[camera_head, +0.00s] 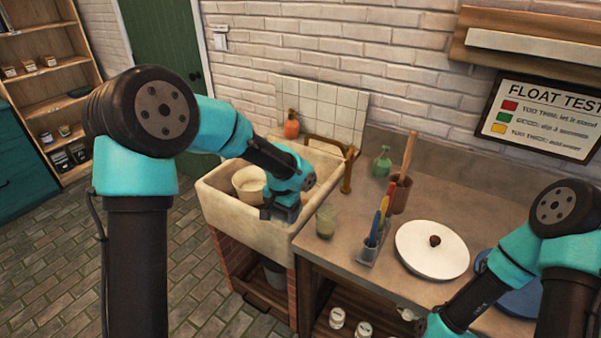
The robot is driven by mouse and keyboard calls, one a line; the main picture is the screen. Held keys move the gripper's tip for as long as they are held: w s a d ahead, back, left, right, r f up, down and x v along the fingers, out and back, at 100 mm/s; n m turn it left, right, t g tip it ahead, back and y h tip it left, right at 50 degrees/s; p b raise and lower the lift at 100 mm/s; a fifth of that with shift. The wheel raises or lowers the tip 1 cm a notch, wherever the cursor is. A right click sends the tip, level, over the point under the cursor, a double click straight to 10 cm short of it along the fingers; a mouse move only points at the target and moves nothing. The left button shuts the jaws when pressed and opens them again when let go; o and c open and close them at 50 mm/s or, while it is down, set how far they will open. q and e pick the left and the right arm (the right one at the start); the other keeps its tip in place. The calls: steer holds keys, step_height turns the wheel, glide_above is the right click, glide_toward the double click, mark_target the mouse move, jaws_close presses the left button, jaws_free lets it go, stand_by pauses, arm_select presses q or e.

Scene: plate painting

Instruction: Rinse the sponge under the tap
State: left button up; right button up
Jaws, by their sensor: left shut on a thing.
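The brass tap (347,172) stands at the right back of the pale stone sink (222,208), its spout reaching left over the basin. My left gripper (281,214) is low at the sink's front right, in front of the tap and apart from it. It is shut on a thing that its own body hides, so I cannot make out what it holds. I see no sponge elsewhere. My right arm is at the lower right, and its gripper is outside the picture.
A cream bucket (249,183) sits in the sink, left of my left gripper. On the counter are a glass jar (326,221), a brush holder (367,252), a green bottle (382,162), a utensil pot (400,195) and a white lidded round (431,262). An orange bottle (291,127) stands behind the sink.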

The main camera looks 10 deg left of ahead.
arm_select(q)
steer(key=s+d, duration=0.1)
steer(key=s, duration=0.5)
steer(key=shift+d, duration=0.15)
stand_by(0.4)
stand_by(1.4)
steer(key=s+d+r, duration=0.1)
steer(key=s+r, duration=0.3)
steer(key=s, duration=0.1)
stand_by(0.6)
arm_select(e)
steer(key=shift+c, duration=0.4)
